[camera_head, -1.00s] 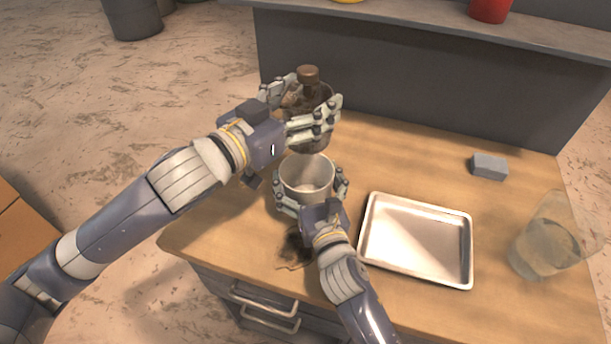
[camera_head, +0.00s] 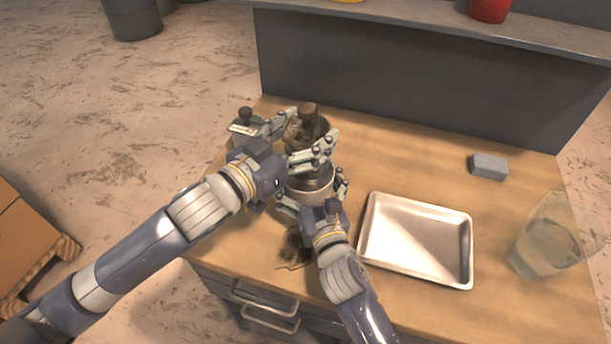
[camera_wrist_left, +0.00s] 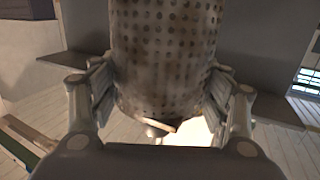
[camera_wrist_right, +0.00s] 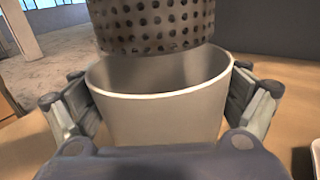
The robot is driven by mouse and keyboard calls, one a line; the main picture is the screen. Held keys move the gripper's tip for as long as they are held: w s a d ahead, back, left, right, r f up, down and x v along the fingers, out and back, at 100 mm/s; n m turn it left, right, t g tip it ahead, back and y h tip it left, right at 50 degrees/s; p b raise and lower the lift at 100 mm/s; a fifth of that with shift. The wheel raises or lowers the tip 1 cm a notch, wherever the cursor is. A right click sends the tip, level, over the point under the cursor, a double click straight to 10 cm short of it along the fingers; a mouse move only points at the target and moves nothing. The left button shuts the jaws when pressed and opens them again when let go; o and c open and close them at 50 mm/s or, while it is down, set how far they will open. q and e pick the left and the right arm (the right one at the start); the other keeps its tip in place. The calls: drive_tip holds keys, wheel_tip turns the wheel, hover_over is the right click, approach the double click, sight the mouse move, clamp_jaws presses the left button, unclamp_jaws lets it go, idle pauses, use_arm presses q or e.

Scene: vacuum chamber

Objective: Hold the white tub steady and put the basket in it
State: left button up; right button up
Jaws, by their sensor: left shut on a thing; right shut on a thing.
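The basket (camera_head: 312,179) is a dark, perforated metal cylinder with a brown upright piece on top. My left gripper (camera_head: 308,137) is shut around its sides; the basket also fills the left wrist view (camera_wrist_left: 165,50). The white tub (camera_head: 309,198) stands on the table below it. My right gripper (camera_head: 311,187) is shut on the tub, one finger on each side. In the right wrist view, the basket's bottom (camera_wrist_right: 155,28) is over the opening of the tub (camera_wrist_right: 160,120), roughly upright and close to the rim. I cannot tell whether it dips inside.
A metal tray (camera_head: 418,240) lies right of the tub. A raised shelf (camera_head: 430,32) borders the back.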

use_arm(q)
drive_tip(key=shift+f, duration=1.8)
drive_tip(key=o, duration=1.4)
drive_tip(key=shift+f, duration=0.1)
drive_tip(key=shift+s+a, duration=0.1)
drive_tip(key=shift+s, duration=0.05)
drive_tip(key=v, duration=1.1)
drive_tip(key=shift+s+a, duration=0.25)
drive_tip(key=shift+a, duration=0.05)
